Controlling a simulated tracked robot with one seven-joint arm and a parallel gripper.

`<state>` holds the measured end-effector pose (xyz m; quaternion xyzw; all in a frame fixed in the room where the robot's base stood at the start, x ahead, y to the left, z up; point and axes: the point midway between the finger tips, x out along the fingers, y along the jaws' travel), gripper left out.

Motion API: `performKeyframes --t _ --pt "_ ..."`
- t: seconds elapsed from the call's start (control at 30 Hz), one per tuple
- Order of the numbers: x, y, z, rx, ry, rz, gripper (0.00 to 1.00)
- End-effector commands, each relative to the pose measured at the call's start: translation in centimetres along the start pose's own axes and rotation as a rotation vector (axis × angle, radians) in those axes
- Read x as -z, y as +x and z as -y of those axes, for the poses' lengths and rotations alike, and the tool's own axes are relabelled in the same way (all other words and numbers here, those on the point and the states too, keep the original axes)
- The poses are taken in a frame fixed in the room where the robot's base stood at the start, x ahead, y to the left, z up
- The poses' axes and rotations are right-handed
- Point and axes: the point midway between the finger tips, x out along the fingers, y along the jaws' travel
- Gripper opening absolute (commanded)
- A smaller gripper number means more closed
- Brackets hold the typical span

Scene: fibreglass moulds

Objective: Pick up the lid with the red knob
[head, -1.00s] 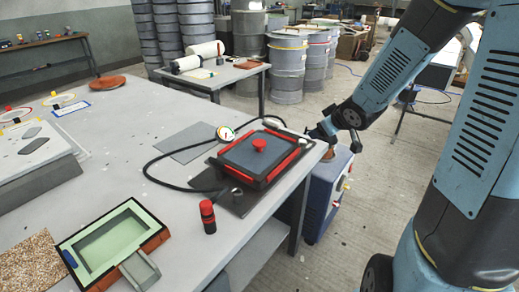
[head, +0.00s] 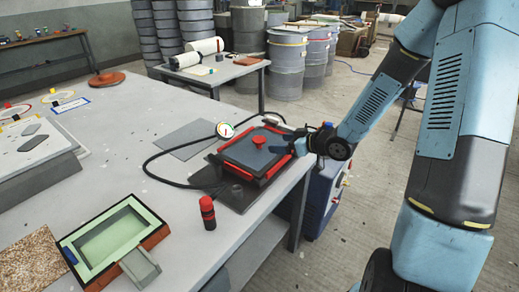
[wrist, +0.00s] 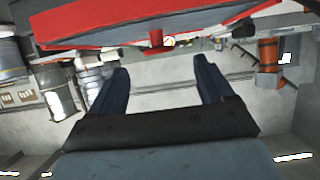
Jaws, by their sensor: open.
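The lid (head: 243,153) is a dark grey plate with a red knob (head: 259,142) on top. It sits in a red-edged frame (head: 270,174) near the table's right edge in the head view. My gripper (head: 285,141) is at the lid's right side, pointing toward the knob and apart from it. In the wrist view my gripper (wrist: 163,82) is open, with nothing between its fingers. The red knob (wrist: 156,40) shows beyond the fingertips, close to a broad red edge (wrist: 120,35). My gripper hides part of the lid's right side.
A dial gauge (head: 225,130) and black hose (head: 147,165) lie behind and left of the lid. A red-and-black cylinder (head: 208,212) stands in front. A green-lined open mould (head: 110,235) lies at front left. The table's middle is clear.

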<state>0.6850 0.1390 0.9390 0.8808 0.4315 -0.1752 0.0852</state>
Motion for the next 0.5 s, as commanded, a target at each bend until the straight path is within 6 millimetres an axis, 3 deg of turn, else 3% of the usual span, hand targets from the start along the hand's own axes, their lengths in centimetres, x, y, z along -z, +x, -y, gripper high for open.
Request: performKeyframes --t 0.2,0.5 --pt "0.0 3.4 0.0 0.001 0.001 0.0 0.81" --pt "0.0 4.9 -0.1 -0.001 0.0 0.001 0.81"
